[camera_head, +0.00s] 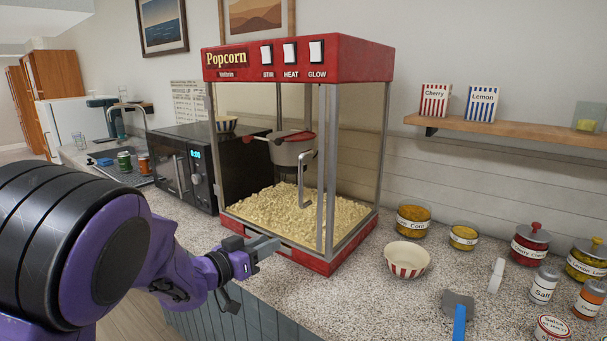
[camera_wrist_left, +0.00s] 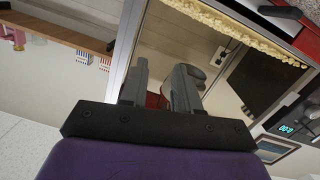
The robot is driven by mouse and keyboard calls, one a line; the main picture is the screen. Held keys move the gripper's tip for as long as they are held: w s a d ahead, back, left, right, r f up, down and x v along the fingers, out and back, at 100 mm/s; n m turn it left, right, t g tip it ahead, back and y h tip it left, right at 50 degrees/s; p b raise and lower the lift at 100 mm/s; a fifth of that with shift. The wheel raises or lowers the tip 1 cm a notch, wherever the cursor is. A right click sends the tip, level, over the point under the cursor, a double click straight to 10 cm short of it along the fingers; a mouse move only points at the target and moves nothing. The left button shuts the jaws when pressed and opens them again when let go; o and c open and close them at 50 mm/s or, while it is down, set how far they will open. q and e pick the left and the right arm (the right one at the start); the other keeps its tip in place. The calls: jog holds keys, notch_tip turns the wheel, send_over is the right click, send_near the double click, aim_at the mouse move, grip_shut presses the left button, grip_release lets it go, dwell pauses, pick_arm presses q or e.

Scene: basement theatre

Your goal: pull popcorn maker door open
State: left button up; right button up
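The popcorn maker (camera_head: 297,66) has a red top and base, glass sides and popcorn inside. A bent metal door handle (camera_head: 306,182) shows at the front, near the right front post. I cannot tell whether the door is fully shut. My left gripper (camera_head: 268,245) is low in front of the red base, below and left of the handle, not around it. In the left wrist view its two fingers (camera_wrist_left: 163,88) are apart, with a small red patch behind the gap. The metal frame and popcorn also show there. My right gripper is not in view.
A black microwave (camera_head: 179,168) stands left of the machine. A striped bowl (camera_head: 407,261), a blue-handled scoop (camera_head: 458,312) and several jars and shakers stand to the right. A wooden shelf (camera_head: 500,129) with striped boxes is on the wall. Some counter is clear right of the base.

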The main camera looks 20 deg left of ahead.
aim_at(299, 182)
pick_arm(q)
notch_tip(299, 182, up, 14)
jog(key=s+d+m+h, duration=0.1)
jog(key=m+h, duration=0.2)
jog(key=m, duration=0.1)
jog(key=p+x, duration=0.1)
jog(key=x, duration=0.2)
jog(key=p+x, duration=0.1)
jog(key=x, duration=0.2)
jog(key=p+x, duration=0.1)
jog(key=x, duration=0.2)
jog(key=shift+w+d+f+p, duration=0.15)
jog(key=shift+w+f+p, duration=0.15)
jog(key=shift+f, duration=0.05)
jog(key=shift+w+d+f, duration=0.1)
jog(key=shift+w+d, duration=0.05)
jog(key=shift+w, duration=0.25)
grip_shut()
